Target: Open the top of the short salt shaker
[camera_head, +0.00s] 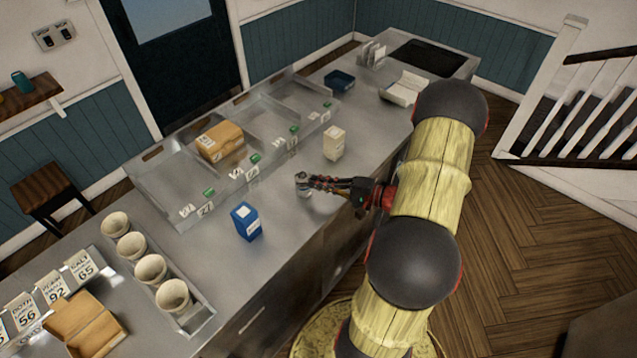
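A small, short grey object, which looks like the short salt shaker (302,187), stands on the steel counter (285,222). My gripper (310,181) reaches in from the right, low over the counter. Its fingertips are at the shaker and overlap its upper part in the picture. The fingers hide part of it, and the view is too small to show whether they grip it or only touch it. Whether the shaker's top is open or shut cannot be made out.
A blue carton (246,222) stands left of my gripper, and a cream carton (334,143) stands behind it. Steel trays (160,190) line the back, one holding a brown box (220,140). Several paper cups (174,296) stand at the front left.

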